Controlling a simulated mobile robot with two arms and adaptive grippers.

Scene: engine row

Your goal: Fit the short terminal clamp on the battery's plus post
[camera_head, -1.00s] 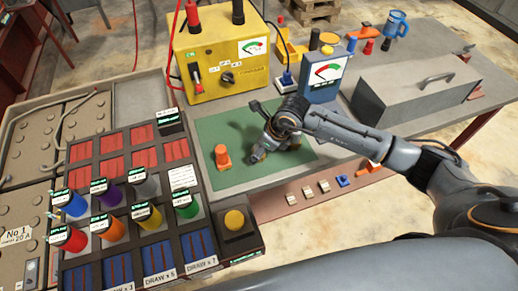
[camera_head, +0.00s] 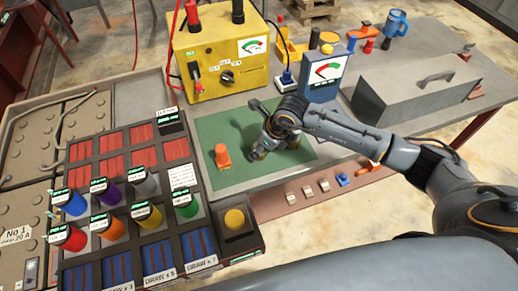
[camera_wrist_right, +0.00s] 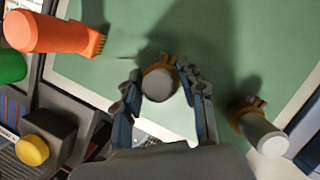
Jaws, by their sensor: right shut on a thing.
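My right gripper (camera_head: 258,151) is low over the green mat (camera_head: 225,127). In the wrist view the right gripper (camera_wrist_right: 163,85) is shut on a pale-capped piece with a brass collar (camera_wrist_right: 160,82), seen from above, so its length is unclear. A similar pale piece with a brass collar (camera_wrist_right: 258,128) is on the mat to the right, apart from the fingers. An orange piece with a brass toothed end (camera_wrist_right: 60,38) is at the left; it stands on the mat in the head view (camera_head: 222,157). I cannot pick out the battery's plus post. My left gripper is not in view.
A yellow box with a dial (camera_head: 220,50) and a blue meter (camera_head: 322,80) stand behind the mat. A grey toolbox (camera_head: 415,90) is at the right. A rack of coloured cylinders (camera_head: 125,190) and a yellow button (camera_head: 234,220) are at the left.

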